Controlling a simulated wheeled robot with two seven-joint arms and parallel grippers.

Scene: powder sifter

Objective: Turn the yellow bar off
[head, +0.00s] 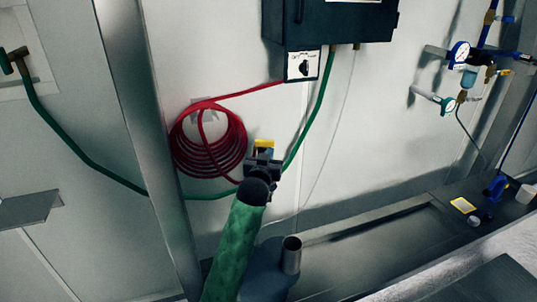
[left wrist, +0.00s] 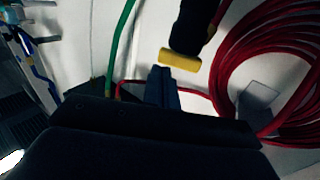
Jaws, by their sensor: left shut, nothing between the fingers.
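The yellow bar (head: 264,144) shows in the head view on the white wall, just right of the red hose coil, and my left gripper partly hides what is under it. In the left wrist view the yellow bar (left wrist: 180,60) sits crosswise at the end of a black body (left wrist: 193,26). My left gripper (head: 263,160) is shut and empty, in front of and just below the bar in the head view. In the left wrist view its fingertips (left wrist: 162,72) lie close to one end of the bar; I cannot tell whether they touch. My right gripper is not in view.
The red coil (head: 178,143) hangs on the wall. A green hose (head: 317,120) runs down from a dark cabinet (head: 337,22) close to the bar. A steel post (head: 137,90) stands left. Gauges (head: 459,54) are at upper right. The wall right of the green hose is mostly clear.

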